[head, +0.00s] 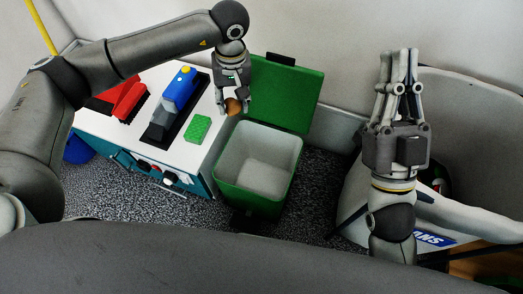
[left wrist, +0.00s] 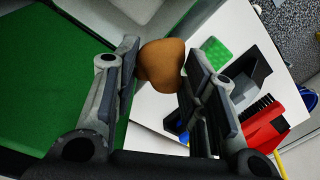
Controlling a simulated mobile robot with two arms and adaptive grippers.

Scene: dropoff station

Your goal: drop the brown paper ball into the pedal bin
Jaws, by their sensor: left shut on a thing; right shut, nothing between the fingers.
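The brown paper ball (head: 233,106) is held between the fingers of my left gripper (head: 236,108), which is shut on it. The ball also shows in the left wrist view (left wrist: 161,65), pinched between both fingers. The green pedal bin (head: 258,168) stands on the floor with its lid (head: 279,95) raised at the back. Its light inside looks empty. The ball is up and to the left of the bin opening in the head view, near the edge of the white-topped cabinet. My right gripper (head: 401,55) points up at the right, shut and empty.
The white-topped cabinet (head: 193,160) left of the bin carries a green sponge-like block (head: 197,128), a blue tool (head: 180,90) on a dark base and a red brush (head: 129,99). A pale bag-like container (head: 443,207) stands at the right. A wall runs behind.

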